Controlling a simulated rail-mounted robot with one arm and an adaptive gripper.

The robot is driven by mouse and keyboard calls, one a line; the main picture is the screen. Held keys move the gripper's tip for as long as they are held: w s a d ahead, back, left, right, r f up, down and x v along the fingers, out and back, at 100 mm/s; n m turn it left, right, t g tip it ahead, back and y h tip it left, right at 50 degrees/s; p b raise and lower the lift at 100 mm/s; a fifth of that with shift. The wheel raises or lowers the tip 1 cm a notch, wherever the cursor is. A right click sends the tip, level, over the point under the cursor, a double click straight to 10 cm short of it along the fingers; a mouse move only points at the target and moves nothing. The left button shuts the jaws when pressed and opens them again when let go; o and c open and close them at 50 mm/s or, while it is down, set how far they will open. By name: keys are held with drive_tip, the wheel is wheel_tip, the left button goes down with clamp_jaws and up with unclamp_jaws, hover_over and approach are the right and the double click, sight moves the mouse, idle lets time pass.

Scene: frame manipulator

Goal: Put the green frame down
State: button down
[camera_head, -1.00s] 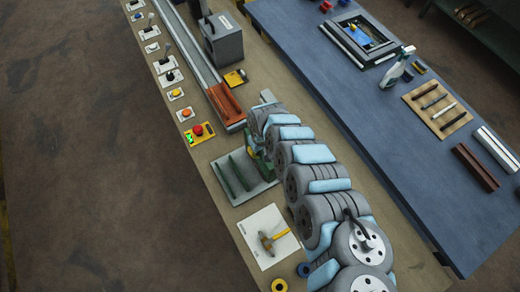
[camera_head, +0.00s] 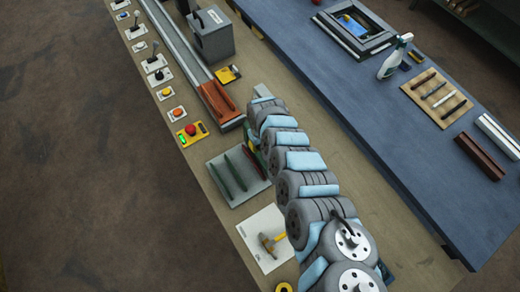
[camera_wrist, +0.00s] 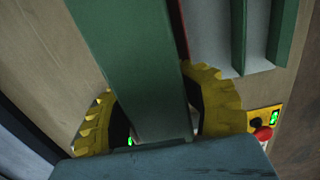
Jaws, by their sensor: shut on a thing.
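In the wrist view, a broad green bar of the green frame (camera_wrist: 128,50) runs between the toothed yellow fingers of my gripper (camera_wrist: 158,112). My gripper is shut on it. The rest of the frame is out of view or hidden. In the head view, my arm hides most of the gripper and frame; a bit of yellow and green shows just beyond the pale tray (camera_head: 252,196). That tray carries upright dark green strips. In the wrist view the tray (camera_wrist: 208,30) is to the right of the held bar, and they look apart.
A red button on a yellow box (camera_head: 191,134) stands near the tray, with several switches along the bench edge. A hammer (camera_head: 270,242) lies on a white plate on the near side. A rail with an orange-brown block (camera_head: 219,101) lies beyond the tray.

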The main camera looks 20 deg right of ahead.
sight(260, 155)
drive_tip(key=shift+f+b, duration=1.3)
drive_tip(key=shift+f, duration=0.2)
drive_tip(key=shift+f, duration=0.1)
drive_tip(key=c, duration=0.9)
unclamp_jaws()
drive_tip(key=shift+o, duration=0.2)
